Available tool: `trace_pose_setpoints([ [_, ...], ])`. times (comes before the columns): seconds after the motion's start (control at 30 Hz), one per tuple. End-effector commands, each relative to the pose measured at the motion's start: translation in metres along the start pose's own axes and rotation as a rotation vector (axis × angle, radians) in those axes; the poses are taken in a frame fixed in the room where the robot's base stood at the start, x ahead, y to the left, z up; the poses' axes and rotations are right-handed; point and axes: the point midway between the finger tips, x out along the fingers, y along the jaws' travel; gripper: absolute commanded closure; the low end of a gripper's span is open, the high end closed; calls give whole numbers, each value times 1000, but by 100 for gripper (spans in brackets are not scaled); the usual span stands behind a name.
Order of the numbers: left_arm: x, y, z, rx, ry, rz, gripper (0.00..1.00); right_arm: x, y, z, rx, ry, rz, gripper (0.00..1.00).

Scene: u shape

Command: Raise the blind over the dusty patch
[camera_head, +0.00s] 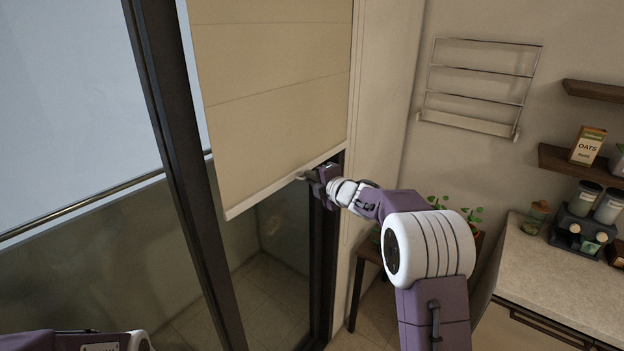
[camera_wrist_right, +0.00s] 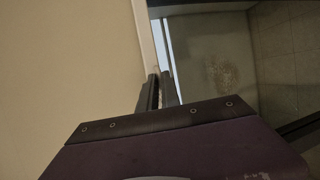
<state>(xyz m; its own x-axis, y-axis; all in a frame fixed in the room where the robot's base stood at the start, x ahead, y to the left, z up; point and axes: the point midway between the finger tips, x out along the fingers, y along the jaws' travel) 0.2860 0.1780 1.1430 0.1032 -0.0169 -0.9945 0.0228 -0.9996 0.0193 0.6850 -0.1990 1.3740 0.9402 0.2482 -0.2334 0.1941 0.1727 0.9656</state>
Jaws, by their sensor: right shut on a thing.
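The cream blind (camera_head: 275,95) hangs over the upper part of the glass door, with a pale bottom bar (camera_head: 270,192). My right gripper (camera_head: 308,178) is at the right part of that bar, shut on a small handle there. In the right wrist view the blind (camera_wrist_right: 65,60) fills the left, and my right gripper's dark fingers (camera_wrist_right: 160,90) meet at its edge. A brownish dusty patch (camera_wrist_right: 224,76) shows on the surface beyond, clear of the blind in that view. My left arm shows at the lower left of the head view; its gripper is out of frame.
A dark door frame post (camera_head: 185,150) stands left of the blind. A wall rack (camera_head: 480,85), shelves with an oats box (camera_head: 587,146), and a counter (camera_head: 560,275) with jars are at the right. A small table with plants (camera_head: 437,203) stands behind my right arm.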

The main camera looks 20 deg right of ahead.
Motion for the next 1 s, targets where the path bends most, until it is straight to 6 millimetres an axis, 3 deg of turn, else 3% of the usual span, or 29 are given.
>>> trace_pose_setpoints([
  [0.23, 0, 0, 0, 0, 0, 0, 64, 0, 0, 0, 0, 0, 1, 100],
  [0.33, 0, 0, 0, 0, 0, 0, 64, 0, 0, 0, 0, 0, 1, 71],
  [0.67, 2, 0, 0, 0, 0, 0, 64, -2, -1, 0, 0, 0, 0, 71],
  [0.77, 8, 0, 1, 0, 0, 0, 64, -11, -2, 1, -1, -2, 2, 71],
  [1.0, 24, 0, 2, 0, 0, 0, 64, -62, -2, 1, -2, -3, 3, 71],
])
